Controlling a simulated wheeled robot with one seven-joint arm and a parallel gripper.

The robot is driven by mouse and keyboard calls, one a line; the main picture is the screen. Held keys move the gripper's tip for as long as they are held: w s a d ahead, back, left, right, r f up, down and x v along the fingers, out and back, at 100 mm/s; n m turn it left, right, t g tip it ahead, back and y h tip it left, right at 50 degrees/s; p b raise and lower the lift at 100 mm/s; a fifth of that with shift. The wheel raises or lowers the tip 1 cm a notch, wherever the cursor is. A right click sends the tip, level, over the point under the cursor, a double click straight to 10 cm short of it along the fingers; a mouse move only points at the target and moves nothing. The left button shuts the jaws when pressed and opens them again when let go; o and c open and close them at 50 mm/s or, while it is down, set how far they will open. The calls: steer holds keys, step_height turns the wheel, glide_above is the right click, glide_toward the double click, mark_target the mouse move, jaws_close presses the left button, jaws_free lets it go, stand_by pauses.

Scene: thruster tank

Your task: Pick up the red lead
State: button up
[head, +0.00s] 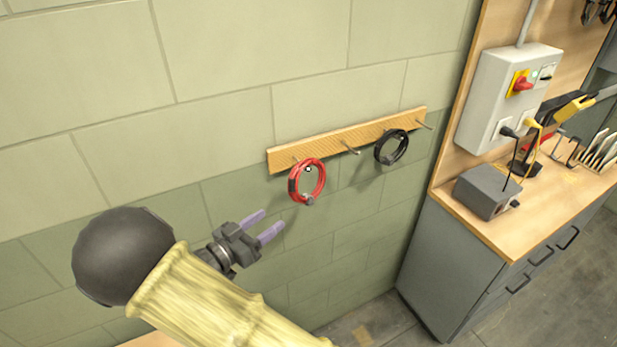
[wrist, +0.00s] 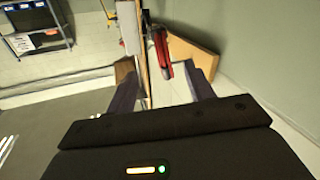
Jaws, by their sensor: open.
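The red lead (head: 307,182) is a coiled loop hanging from a peg at the left end of a wooden rail on the wall. In the wrist view the red lead (wrist: 162,54) shows edge-on, beyond and between the fingers. My gripper (head: 268,224) has two purple fingers, apart and empty, to the left of and below the red lead in the head view. In the wrist view my gripper (wrist: 165,88) has a finger on each side of the picture's middle. No contact with the lead shows.
The wooden rail (head: 345,141) also holds a black coiled lead (head: 391,147) to the right, with bare pegs beside it. A bench (head: 480,232) with a grey box (head: 486,191) and a switch panel (head: 508,95) stands at the right. The wall left of the rail is bare.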

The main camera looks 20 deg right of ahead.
mark_target(293, 199)
steer(key=p+x, duration=0.2)
steer(key=x, duration=0.5)
steer(key=shift+w+r, duration=0.1)
steer(key=shift+r, duration=0.05)
steer(key=shift+w+d, duration=0.15)
steer(key=shift+d, duration=0.15)
steer(key=shift+p, duration=0.3)
steer(key=shift+w+d, duration=0.15)
steer(key=shift+d, duration=0.05)
steer(key=p+x, duration=0.1)
steer(key=x, duration=0.1)
steer(key=p+x, duration=0.2)
steer(key=shift+w+r, duration=0.15)
steer(key=shift+r, duration=0.1)
steer(key=shift+w+d+f, duration=0.15)
steer(key=shift+w+d, duration=0.05)
steer(key=shift+d, duration=0.1)
